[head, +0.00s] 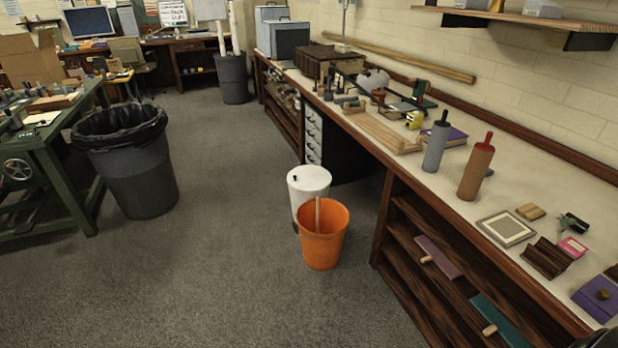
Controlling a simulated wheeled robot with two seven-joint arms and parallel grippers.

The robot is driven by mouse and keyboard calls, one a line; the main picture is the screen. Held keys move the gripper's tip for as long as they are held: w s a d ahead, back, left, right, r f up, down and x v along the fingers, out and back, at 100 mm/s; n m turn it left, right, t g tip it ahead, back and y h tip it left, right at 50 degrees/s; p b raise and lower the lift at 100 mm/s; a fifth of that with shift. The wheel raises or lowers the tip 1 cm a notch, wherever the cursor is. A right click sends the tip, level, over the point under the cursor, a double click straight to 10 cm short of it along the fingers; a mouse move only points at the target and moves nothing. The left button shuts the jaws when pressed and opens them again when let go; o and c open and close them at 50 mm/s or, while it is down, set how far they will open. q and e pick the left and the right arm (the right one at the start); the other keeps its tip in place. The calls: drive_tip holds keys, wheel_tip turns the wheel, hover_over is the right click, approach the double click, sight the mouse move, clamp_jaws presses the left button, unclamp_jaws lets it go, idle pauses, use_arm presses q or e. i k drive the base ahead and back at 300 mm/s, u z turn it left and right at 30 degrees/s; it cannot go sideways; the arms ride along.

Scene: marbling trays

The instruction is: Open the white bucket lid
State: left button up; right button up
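The white bucket (311,187) stands on the floor in front of the long workbench. Its white lid (312,178) appears to lie flat on top, with a small dark mark near its left side. The lower front of the white bucket is hidden by an orange bucket. No gripper fingers can be made out in the head view. A small dark shape shows at the bottom right corner, too cut off to identify.
The orange bucket (322,252), with a wooden stick in it, stands directly in front of the white one. The workbench (462,190) runs along the right. A black bin (134,180) and a green table (57,137) are at left. Grey floor between is clear.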

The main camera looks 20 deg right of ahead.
sight(305, 178)
drive_tip(key=u, duration=0.05)
drive_tip(key=i, duration=1.8)
drive_tip(key=z, duration=1.3)
drive_tip(key=i, duration=0.75)
drive_tip(key=z, duration=0.6)
